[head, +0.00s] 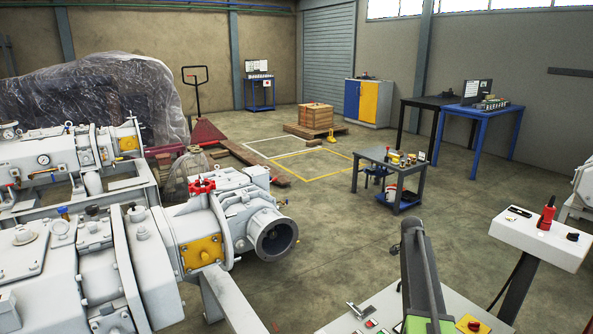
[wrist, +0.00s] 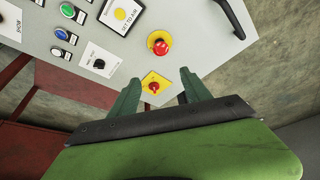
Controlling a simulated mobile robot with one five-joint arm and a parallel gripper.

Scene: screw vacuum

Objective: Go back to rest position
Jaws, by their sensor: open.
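My gripper (wrist: 160,77) shows in the wrist view with its two green fingers spread apart. Nothing is held between them. It points at a grey control panel (wrist: 205,30). A small red knob on a yellow plate (wrist: 153,87) appears between the fingertips, and I cannot tell how far off it is. A red emergency button (wrist: 160,46) lies just beyond. In the head view the same panel (head: 350,326) is at the bottom edge, and my arm stands over it, hiding part of it. The gripper's fingers do not show there.
Large grey vacuum machines (head: 100,250) fill the left. A white stand (head: 520,238) with a red-handled item (head: 547,213) is at right. A small grey table (head: 383,157) stands farther back. The floor between the machines and that table is clear.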

